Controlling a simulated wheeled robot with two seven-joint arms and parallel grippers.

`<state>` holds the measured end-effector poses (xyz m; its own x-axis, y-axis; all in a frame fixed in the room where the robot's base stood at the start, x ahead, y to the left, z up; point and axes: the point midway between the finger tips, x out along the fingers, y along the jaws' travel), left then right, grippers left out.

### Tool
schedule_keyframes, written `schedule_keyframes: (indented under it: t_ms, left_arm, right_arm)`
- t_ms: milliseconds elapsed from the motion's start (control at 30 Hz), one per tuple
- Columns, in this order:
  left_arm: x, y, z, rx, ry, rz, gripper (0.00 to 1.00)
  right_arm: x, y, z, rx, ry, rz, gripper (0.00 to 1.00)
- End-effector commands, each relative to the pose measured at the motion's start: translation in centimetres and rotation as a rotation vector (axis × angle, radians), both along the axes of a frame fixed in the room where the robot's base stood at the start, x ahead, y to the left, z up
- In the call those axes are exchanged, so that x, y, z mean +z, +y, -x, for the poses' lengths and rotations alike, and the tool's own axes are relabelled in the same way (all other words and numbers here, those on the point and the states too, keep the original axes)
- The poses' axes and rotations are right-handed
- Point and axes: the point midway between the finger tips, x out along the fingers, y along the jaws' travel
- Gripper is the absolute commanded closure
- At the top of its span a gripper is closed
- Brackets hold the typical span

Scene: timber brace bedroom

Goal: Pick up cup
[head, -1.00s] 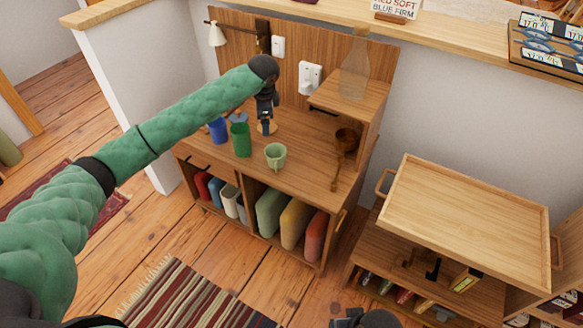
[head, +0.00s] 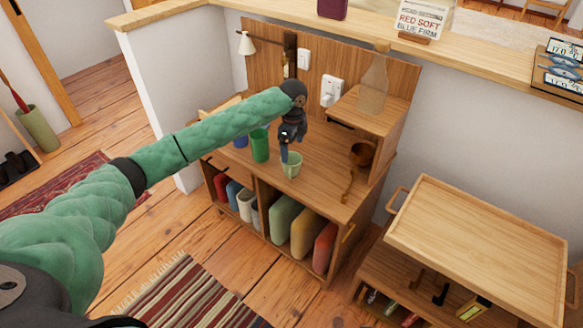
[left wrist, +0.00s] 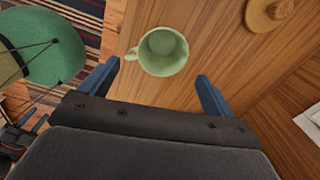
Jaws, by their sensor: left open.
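A pale green cup (head: 292,166) with a handle stands upright on the wooden cabinet top (head: 318,189). My left gripper (head: 287,157) points down right at the cup and partly covers it in the head view. In the left wrist view the cup (left wrist: 165,50) lies just beyond the fingertips, roughly in line with the gap between them. The left gripper (left wrist: 157,85) is open and empty, with its blue fingers wide apart. I cannot tell how high the fingertips are above the cabinet top.
A green tumbler (head: 260,146) and a blue cup (head: 240,140) stand left of the cup. A wooden ladle (head: 348,183) and a brown bowl (head: 362,153) lie to the right. A raised shelf with a glass bottle (head: 374,84) stands behind them. A tray-topped cart (head: 480,240) is at right.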

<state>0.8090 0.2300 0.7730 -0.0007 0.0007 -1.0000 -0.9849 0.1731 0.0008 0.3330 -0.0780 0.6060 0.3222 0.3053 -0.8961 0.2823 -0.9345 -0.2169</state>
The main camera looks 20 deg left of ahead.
Motion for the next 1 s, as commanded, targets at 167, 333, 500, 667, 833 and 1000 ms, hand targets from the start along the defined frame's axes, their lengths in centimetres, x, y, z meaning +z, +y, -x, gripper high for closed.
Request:
schedule_keyframes:
  t_ms: [167,333,500,667,833,1000]
  left_arm:
    - [-1.6,0.0,0.0,0.001,0.001,0.001,0.11]
    - [-2.6,0.1,-0.1,0.002,0.001,0.001,0.11]
    - [-4.9,0.3,-0.3,0.003,0.001,0.000,0.11]
    - [-6.6,0.2,-0.3,0.002,-0.001,0.001,0.11]
    - [-6.9,0.2,-0.3,0.001,-0.002,0.000,0.11]
    - [-6.9,0.3,-0.3,0.002,-0.001,0.000,0.32]
  right_arm:
    - [0.3,-0.2,0.1,-0.001,0.006,0.006,0.64]
    - [0.7,-0.6,0.1,-0.004,0.012,0.013,0.64]
    - [1.5,-1.3,0.3,-0.008,0.028,0.030,0.64]
    - [1.8,-1.6,0.5,-0.008,0.036,0.038,0.64]
    - [1.8,-1.6,0.6,-0.008,0.040,0.039,0.64]
    - [1.7,-1.6,0.6,-0.008,0.040,0.039,0.64]
